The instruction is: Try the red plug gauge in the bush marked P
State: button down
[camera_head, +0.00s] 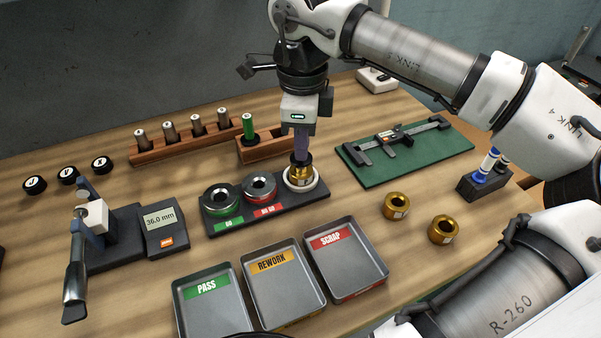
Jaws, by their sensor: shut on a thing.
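My gripper (302,158) points straight down, directly over a brass bush (300,176) in a white ring seat at the right end of a dark fixture (232,223). It is shut on a slim thing, mostly hidden by the fingers; no red handle shows. No red plug gauge stands in the small wooden rack (256,150), where a green-handled gauge (248,126) stands at left. I take the held thing for the red gauge. Its end is at the bush's mouth; how deep I cannot tell. Two loose brass bushes (396,206) (442,229) lie at right. Bush letters are unreadable.
Green and red ring gauges (221,199) (259,187) sit beside the seat. PASS (214,313), REWORK (285,300) and SCRAP (347,268) trays stand in front. A caliper (393,138) lies on a green mat (433,157). A measuring stand (110,235) reads 36.0 mm.

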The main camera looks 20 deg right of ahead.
jog(key=shift+r, duration=0.5)
dwell(0.4)
jog(key=shift+s+f+b, duration=0.1)
jog(key=shift+f+b, duration=0.4)
jog(key=shift+f, duration=0.2)
dwell(2.5)
jog(key=shift+r, duration=0.3)
jog(key=shift+r+p, duration=0.35)
jog(key=shift+p, duration=0.05)
jog(key=shift+r+p, duration=0.65)
jog(key=shift+r, duration=0.4)
jog(key=shift+r+p, duration=1.65)
jog(key=shift+r, duration=0.85)
